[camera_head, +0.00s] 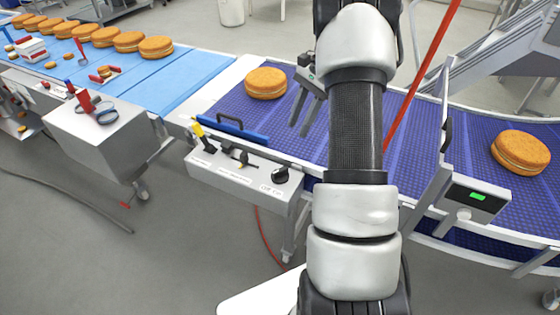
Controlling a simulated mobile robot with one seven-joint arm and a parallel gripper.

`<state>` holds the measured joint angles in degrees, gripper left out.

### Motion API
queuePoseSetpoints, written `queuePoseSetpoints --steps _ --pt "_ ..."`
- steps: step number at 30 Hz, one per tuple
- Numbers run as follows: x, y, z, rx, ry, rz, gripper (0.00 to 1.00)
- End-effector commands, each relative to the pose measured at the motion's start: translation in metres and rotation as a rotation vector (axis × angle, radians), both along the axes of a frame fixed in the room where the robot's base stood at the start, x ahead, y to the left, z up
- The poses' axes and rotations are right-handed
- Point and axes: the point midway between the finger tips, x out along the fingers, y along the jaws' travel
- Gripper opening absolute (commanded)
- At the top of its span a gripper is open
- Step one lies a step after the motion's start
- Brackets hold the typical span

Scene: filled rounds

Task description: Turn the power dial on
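A grey control box (240,192) is fixed to the near side of the conveyor. A black round dial (281,175) sits at its right end, with a small label below it that I cannot read surely. Which way the dial points is too small to tell. My gripper (299,128) is over the purple belt, above and right of the dial in the picture and apart from it. Its two fingers are spread with a gap between them, and nothing is held. My arm hides part of the belt.
A lever with a yellow end (197,131) and a slider (238,156) share the box. A filled round (265,83) lies on the belt near my gripper, another (521,152) at right. A post carries a green-screen panel (477,197). A red pole (422,75) rises behind my arm.

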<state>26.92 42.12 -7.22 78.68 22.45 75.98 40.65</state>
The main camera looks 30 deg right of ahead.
Motion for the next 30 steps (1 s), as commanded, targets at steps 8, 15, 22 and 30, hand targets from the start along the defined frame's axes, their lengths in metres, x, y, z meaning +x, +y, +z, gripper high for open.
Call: queuePoseSetpoints --steps 8,15,22,30 --pt "-0.004 0.023 -0.053 0.001 0.004 0.004 0.33" --pt "-0.007 0.043 -0.101 0.000 0.004 0.004 0.33" --pt "-0.009 0.057 -0.135 0.001 0.001 0.005 0.33" --pt "-0.009 0.062 -0.148 -0.001 -0.001 0.004 0.33"
